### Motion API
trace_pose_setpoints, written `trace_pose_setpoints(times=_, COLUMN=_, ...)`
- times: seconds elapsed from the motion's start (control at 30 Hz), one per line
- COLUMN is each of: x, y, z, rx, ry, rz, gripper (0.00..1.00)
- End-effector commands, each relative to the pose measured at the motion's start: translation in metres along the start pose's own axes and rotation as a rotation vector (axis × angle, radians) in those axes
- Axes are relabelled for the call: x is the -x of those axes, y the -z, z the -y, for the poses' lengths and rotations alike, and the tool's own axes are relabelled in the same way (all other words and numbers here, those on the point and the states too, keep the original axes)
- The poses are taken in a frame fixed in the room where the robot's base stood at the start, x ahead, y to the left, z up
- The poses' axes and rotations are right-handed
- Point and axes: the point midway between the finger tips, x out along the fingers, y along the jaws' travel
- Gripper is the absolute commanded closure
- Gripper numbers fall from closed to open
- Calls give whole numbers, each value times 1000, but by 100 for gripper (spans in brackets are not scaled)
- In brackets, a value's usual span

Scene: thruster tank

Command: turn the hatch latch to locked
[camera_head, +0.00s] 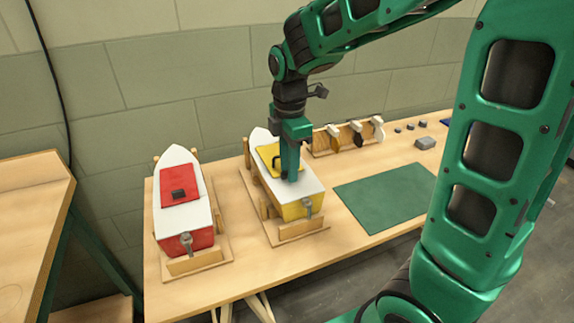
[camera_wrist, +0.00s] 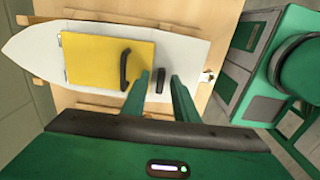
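The boat with the yellow hatch (camera_head: 268,156) stands in a wooden cradle on the bench. In the wrist view its white deck (camera_wrist: 190,60) lies below my gripper. The yellow hatch cover (camera_wrist: 92,62) carries a curved black handle (camera_wrist: 125,69). A short dark latch bar (camera_wrist: 160,79) sits on the deck just beyond the hatch edge. My gripper (camera_wrist: 160,77) is open, with one finger on each side of the latch and a gap to both. Whether the fingertips touch the deck I cannot tell. In the head view my gripper (camera_head: 290,176) hides the latch.
A second boat with a red hatch (camera_head: 180,184) stands in its cradle to the left. A green mat (camera_head: 385,197) lies to the right. Behind it stand a wooden rack (camera_head: 325,142) with propellers and several small grey blocks (camera_head: 425,143).

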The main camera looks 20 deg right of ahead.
Motion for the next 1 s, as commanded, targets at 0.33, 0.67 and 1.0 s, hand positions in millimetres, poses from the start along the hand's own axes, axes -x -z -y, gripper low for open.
trace_pose_setpoints(times=0.33, x=0, y=0, z=-1, rx=-3, ry=-1, rz=0, gripper=100)
trace_pose_setpoints(times=0.67, x=1, y=0, z=-2, rx=-112, ry=-3, rz=0, gripper=100)
trace_pose_setpoints(times=1.0, x=1, y=-1, z=-4, rx=-404, ry=-3, rz=-1, gripper=100)
